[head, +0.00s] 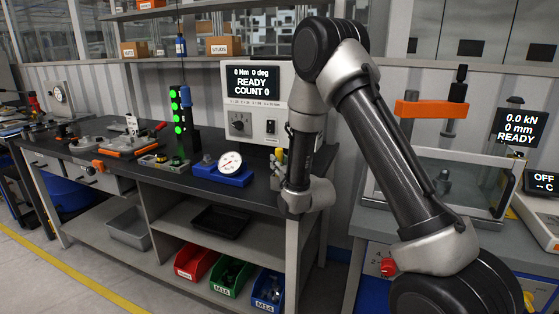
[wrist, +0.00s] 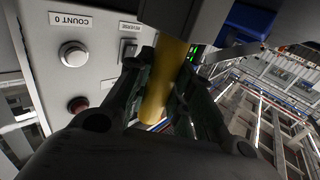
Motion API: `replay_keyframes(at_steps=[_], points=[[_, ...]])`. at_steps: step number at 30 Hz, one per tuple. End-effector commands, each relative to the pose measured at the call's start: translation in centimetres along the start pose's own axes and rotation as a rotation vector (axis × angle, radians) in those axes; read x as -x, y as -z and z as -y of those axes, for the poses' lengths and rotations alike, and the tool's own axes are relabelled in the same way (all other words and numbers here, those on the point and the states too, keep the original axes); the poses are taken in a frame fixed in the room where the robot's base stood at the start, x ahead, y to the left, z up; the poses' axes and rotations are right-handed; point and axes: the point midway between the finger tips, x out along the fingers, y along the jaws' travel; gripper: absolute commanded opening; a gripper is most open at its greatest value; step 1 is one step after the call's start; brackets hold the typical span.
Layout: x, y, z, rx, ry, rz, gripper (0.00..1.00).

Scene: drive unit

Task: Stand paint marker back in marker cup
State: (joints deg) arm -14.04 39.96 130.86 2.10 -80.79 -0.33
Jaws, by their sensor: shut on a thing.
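A yellow paint marker (wrist: 166,85) is held between the two dark fingers of my gripper (wrist: 163,72) in the wrist view. It runs lengthwise between them, slightly tilted in the picture. Its upper end meets or passes behind a dark grey block-like shape (wrist: 188,18); I cannot tell whether this is the marker cup. In the head view a small yellow piece (head: 280,156) shows beside my wrist, at the bench's right end. My gripper is mostly hidden behind my arm there. I cannot make out the marker cup clearly in either view.
The control panel (head: 255,100) with its READY screen stands close behind my gripper. Its buttons (wrist: 73,54) are near on the left in the wrist view. A dial gauge on a blue base (head: 222,174) sits left on the bench. A press (head: 440,165) stands right.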

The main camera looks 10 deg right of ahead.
Motion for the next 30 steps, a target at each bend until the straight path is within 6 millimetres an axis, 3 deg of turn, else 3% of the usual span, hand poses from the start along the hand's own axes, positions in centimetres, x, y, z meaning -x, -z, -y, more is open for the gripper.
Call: replay_keyframes(at_steps=[4,5,9,20,30], points=[[0.0,0.0,0.0,0.000,0.000,-0.001,0.03],[0.0,0.0,0.0,0.000,0.000,-0.001,0.24],[0.0,0.0,0.0,0.000,0.000,-0.001,0.47],[0.5,0.0,0.0,0.000,0.000,0.000,0.47],[6.0,-0.1,0.0,0.000,0.000,0.002,0.47]])
